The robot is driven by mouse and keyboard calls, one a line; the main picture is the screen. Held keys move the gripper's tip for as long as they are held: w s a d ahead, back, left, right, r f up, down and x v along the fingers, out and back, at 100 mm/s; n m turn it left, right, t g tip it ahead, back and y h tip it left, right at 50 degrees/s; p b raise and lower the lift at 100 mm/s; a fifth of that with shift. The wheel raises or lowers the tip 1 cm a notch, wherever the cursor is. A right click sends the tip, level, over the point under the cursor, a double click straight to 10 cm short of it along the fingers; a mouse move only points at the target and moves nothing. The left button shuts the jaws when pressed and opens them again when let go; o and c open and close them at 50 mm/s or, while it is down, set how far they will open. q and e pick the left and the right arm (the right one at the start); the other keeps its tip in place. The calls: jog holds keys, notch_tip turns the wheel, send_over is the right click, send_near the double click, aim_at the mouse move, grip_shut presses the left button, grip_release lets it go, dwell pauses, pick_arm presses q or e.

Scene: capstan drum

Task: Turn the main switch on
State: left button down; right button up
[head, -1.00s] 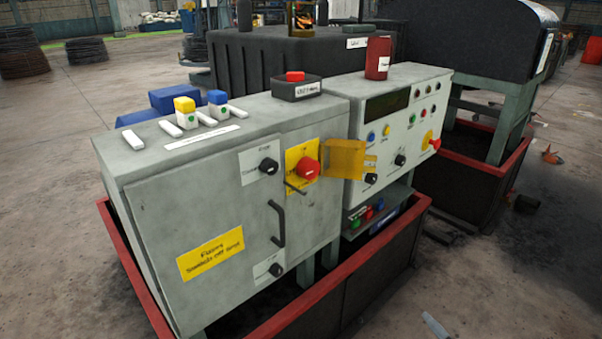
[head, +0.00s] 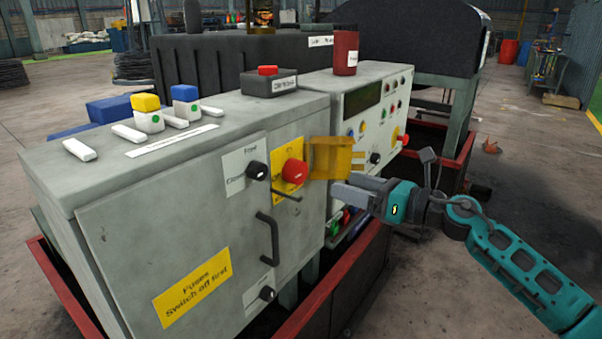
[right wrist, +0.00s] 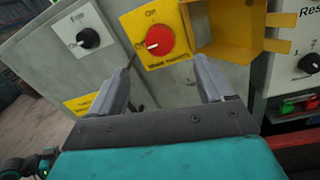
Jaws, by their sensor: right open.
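The main switch (head: 293,172) is a red rotary knob on a yellow plate on the front of the grey cabinet. In the right wrist view the red knob (right wrist: 160,41) has a pale pointer mark towards its lower left. An amber hinged cover (head: 330,158) stands swung out to the right of the knob and also shows in the right wrist view (right wrist: 226,28). My right gripper (head: 338,190) is in front of the cabinet, to the right of the knob. In the right wrist view its two fingers (right wrist: 158,82) are apart and empty, short of the knob. My left gripper is not in view.
A black knob (head: 257,170) is left of the switch. A thin lever (head: 286,195) and a door handle (head: 267,238) lie below. A panel with small knobs and lamps (head: 372,122) stands to the right. A red-rimmed tray (head: 305,305) surrounds the base.

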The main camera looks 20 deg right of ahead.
aim_at(302, 172)
jog(key=x, duration=1.1)
jog(key=shift+c, duration=0.3)
jog(key=c, duration=1)
